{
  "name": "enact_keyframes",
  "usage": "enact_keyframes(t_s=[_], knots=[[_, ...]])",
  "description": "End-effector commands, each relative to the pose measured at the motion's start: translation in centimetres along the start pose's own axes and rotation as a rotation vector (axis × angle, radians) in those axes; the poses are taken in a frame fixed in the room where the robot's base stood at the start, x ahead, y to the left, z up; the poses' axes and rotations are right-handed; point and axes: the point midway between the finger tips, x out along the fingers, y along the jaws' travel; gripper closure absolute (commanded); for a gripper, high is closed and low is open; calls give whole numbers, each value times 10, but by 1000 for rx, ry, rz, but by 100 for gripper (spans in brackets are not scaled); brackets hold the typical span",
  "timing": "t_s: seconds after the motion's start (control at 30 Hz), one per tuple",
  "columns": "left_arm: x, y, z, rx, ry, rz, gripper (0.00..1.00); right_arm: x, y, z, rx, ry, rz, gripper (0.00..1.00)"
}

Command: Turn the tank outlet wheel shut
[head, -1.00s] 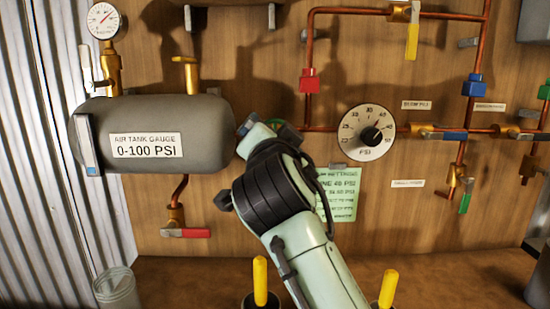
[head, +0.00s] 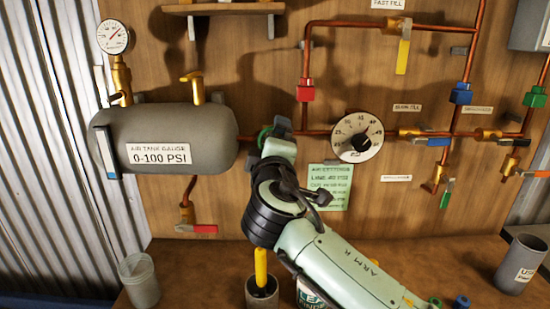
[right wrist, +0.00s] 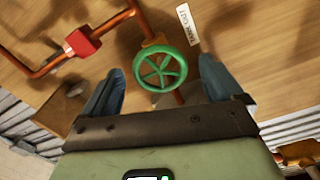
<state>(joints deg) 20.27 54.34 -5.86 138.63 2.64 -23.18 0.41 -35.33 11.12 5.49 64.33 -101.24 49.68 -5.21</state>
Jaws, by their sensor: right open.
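The green tank outlet wheel (right wrist: 160,68) is a spoked handwheel on the copper pipe beside a tag reading "TANK OUT" (right wrist: 187,25). In the head view the wheel (head: 264,137) shows only in part, just right of the grey air tank (head: 170,132), with my right gripper covering the rest. My right gripper (right wrist: 162,66) is open, its two blue-grey fingers on either side of the wheel in the right wrist view. Gaps show between fingers and rim; whether the fingertips reach the wheel's depth is unclear. My left gripper is not in view.
A red pipe fitting (head: 305,90) and a dial marked PSI (head: 357,137) are right of the wheel. A green note (head: 330,185) hangs below. A cup with a yellow-handled tool (head: 261,268) and a grey bin (head: 521,264) stand on the bench.

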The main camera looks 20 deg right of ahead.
Motion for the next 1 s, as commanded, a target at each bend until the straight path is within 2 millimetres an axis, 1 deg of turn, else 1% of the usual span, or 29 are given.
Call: enact_keyframes(t_s=[0.03,0.1,0.3,0.5,0.73,1.0], knots=[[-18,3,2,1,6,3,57,-2,8,-2,-98,0,0,7],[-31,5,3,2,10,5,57,-2,8,-2,-226,0,0,7],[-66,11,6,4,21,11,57,-1,8,-2,-530,0,-1,7],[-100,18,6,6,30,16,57,0,8,-3,-779,1,-1,7],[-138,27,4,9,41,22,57,0,8,-4,-1031,2,0,7],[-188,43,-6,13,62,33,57,1,10,-5,-1316,1,2,7]])
